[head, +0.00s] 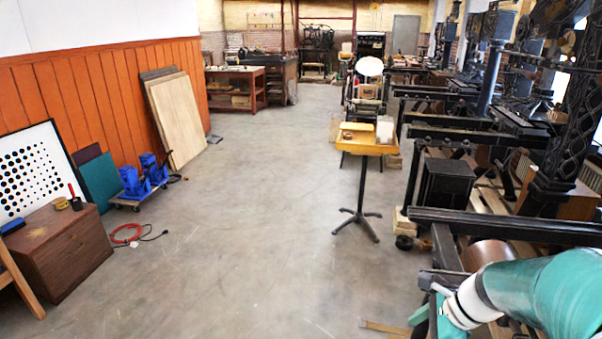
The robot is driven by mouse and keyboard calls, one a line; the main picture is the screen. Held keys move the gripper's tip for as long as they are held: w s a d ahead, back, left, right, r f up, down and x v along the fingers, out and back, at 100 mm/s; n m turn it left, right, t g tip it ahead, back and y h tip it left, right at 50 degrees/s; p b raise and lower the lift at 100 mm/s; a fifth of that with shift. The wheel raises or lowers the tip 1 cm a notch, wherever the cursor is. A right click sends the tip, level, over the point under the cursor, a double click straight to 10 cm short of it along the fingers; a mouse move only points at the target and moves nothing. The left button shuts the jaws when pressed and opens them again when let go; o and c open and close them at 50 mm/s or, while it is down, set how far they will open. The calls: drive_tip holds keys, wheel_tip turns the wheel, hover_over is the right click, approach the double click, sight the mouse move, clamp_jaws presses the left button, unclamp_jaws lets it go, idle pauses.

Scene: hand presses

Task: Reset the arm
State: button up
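My arm shows at the lower right in the head view, with a thick teal link and a white joint. It reaches in from the right edge toward the bottom of the picture. A smaller teal part lies beyond the white joint and is partly cut off by the bottom edge. No gripper fingers can be made out, so my gripper is out of view. The arm is in front of the lower part of a black hand press (515,222).
Several black presses line the right side. A yellow-topped stand (366,146) stands right of centre. A brown wooden box (70,255), a blue wheeled device (134,184) and leaning boards (176,118) are at left. The grey floor (245,230) between is mostly clear.

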drive_tip(key=s+a+r+n+t+h, duration=0.1)
drive_tip(key=s+a+r+n, duration=0.3)
drive_tip(key=n, duration=0.7)
drive_tip(key=s+a+r+n+t+h, duration=0.2)
drive_tip(key=s+a+r+n+h, duration=0.2)
drive_tip(key=r+n, duration=0.5)
drive_tip(key=shift+s+a+n+t, duration=0.3)
drive_tip(key=shift+s+n, duration=0.5)
drive_tip(key=shift+n, duration=0.2)
